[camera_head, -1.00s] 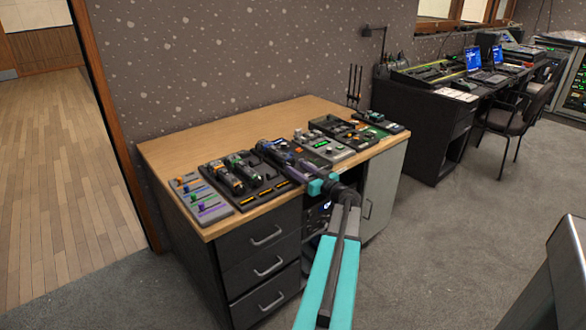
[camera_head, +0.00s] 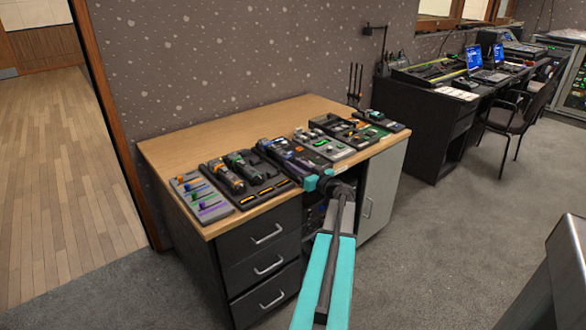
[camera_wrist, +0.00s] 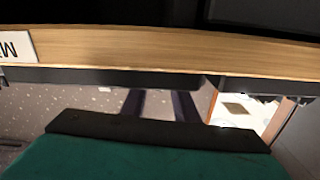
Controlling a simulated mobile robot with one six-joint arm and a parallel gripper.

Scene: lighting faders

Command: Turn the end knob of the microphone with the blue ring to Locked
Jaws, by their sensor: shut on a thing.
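Several handheld microphones lie in dark trays on the wooden desk. One with an orange ring (camera_head: 227,179) and one with a green ring (camera_head: 242,167) lie in the left tray. A dark microphone with blue on it (camera_head: 287,153) lies in the tray to their right. My gripper (camera_head: 311,182) is at that tray's near end, by the desk's front edge. In the wrist view, its two dark fingers (camera_wrist: 160,106) stand a little apart, with their tips hidden. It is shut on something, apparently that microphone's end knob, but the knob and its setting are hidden.
A panel of coloured faders (camera_head: 201,197) lies at the desk's left end. A grey box with knobs (camera_head: 325,146) and other devices stand to the right. The desk's front strip (camera_head: 222,230) is narrow. Carpet (camera_head: 440,250) is clear in front.

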